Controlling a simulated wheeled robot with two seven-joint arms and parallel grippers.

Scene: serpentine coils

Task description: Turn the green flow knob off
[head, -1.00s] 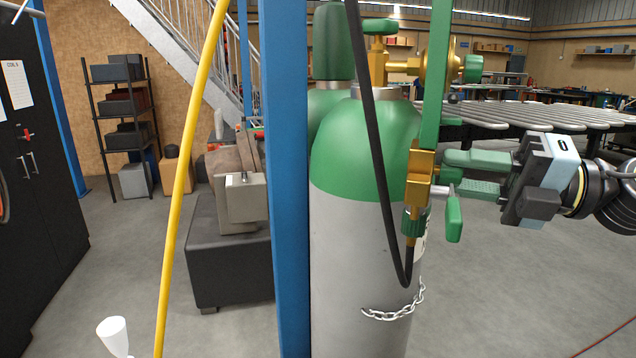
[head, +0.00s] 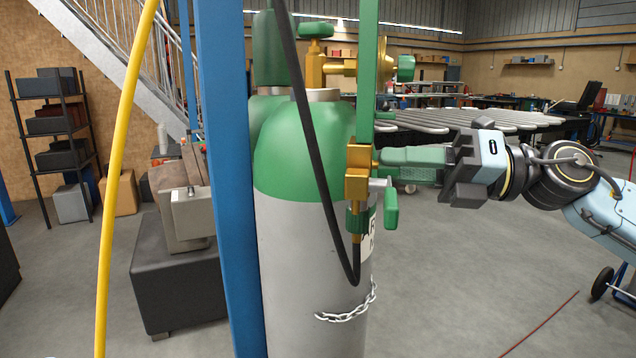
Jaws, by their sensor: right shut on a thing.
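My right gripper (head: 388,165) reaches in from the right and is shut at the right side of this fitting. The green flow knob is between its green fingers and mostly hidden by them, so its angle cannot be told. A separate green handle (head: 391,209) hangs from a silver stem just below the fingers. My left gripper is not in view.
A black hose (head: 322,190) loops down in front of the cylinder. A blue post (head: 228,180) and a yellow hose (head: 118,170) stand to the left. A chain (head: 347,308) crosses the cylinder low down.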

